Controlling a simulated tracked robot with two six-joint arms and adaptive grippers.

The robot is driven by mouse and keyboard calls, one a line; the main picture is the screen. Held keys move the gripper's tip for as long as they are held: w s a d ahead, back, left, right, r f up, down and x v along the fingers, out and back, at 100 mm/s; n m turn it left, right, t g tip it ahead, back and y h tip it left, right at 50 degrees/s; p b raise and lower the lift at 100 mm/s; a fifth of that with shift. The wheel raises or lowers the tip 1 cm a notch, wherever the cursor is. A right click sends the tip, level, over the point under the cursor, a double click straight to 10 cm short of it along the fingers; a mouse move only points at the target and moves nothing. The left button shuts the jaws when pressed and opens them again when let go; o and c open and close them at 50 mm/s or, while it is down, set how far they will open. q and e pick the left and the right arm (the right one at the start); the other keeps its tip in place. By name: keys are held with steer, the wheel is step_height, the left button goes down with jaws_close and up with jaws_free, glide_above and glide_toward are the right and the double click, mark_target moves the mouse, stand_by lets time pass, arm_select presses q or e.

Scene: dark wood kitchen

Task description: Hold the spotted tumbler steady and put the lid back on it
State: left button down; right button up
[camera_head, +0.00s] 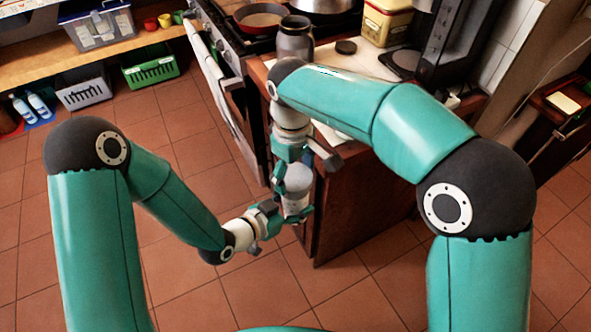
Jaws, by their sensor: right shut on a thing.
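The spotted tumbler (294,206) is a small pale cup, upright in the air in front of the counter's end; its spots are too small to make out. My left gripper (286,212) reaches it from the left, with its fingers closed around the cup's lower part. A grey, rounded lid (298,178) is at the top of the tumbler. My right gripper (298,163) points down from above and is shut on the lid. Lid and tumbler look in line and very close; I cannot tell whether the lid is seated. The fingers hide parts of both.
The wooden counter (335,205) stands close behind and right of the grippers. The stove is behind. Tiled floor lies open at left.

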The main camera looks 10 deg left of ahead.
steer(key=shift+f, duration=0.55)
stand_by(0.4)
steer(key=m, duration=0.6)
steer(key=shift+a, duration=0.1)
steer(key=m, duration=1)
steer(key=shift+w+a+m, duration=0.1)
steer(key=shift+m, duration=0.3)
steer(key=m, duration=1)
steer(key=shift+w+m, duration=0.15)
steer(key=shift+m, duration=0.25)
steer(key=m, duration=0.6)
steer(key=shift+w, duration=0.1)
